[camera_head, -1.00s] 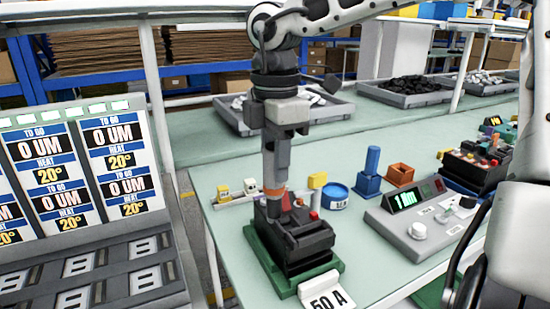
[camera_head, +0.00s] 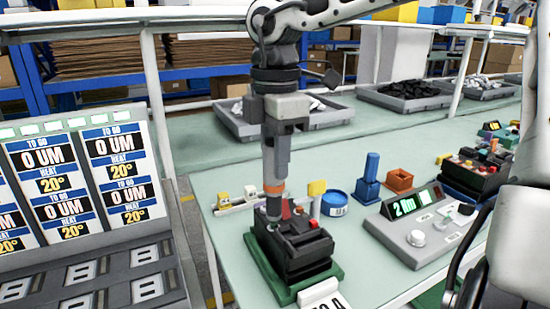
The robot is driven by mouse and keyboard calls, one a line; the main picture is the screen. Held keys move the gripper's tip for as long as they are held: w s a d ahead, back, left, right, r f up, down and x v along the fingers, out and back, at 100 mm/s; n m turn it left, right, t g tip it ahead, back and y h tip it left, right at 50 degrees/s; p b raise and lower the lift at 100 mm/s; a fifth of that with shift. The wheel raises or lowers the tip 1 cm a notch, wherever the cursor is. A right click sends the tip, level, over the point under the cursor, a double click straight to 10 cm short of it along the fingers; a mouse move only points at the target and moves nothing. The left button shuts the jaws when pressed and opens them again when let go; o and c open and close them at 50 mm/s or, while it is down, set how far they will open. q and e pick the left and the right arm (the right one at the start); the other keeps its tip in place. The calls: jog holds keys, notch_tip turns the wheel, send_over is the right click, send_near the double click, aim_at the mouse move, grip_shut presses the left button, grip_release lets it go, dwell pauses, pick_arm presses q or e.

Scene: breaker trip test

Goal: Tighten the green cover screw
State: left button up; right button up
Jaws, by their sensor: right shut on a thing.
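My right gripper (camera_head: 276,160) comes down from the top and is shut on an upright driver-like tool (camera_head: 274,188) with an orange band and a grey lower end. The tool's lower end is at the left rear part of a black breaker block (camera_head: 305,250), which sits on a green base (camera_head: 283,290). A red part (camera_head: 287,209) shows just behind the tool, and another small red part (camera_head: 314,224) is on the block's top. I cannot make out the green cover screw; the tool may hide it. My left gripper is not in view.
A grey tester (camera_head: 412,232) with a lit green display stands to the right. A blue tape roll (camera_head: 334,203), blue holder (camera_head: 368,185) and orange box (camera_head: 399,180) stand behind the block. Grey trays (camera_head: 240,130) are at the back. A white label card (camera_head: 322,292) is in front.

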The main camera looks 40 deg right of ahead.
jog(key=shift+r+p, duration=1.05)
jog(key=shift+r, duration=0.9)
jog(key=shift+f, duration=0.1)
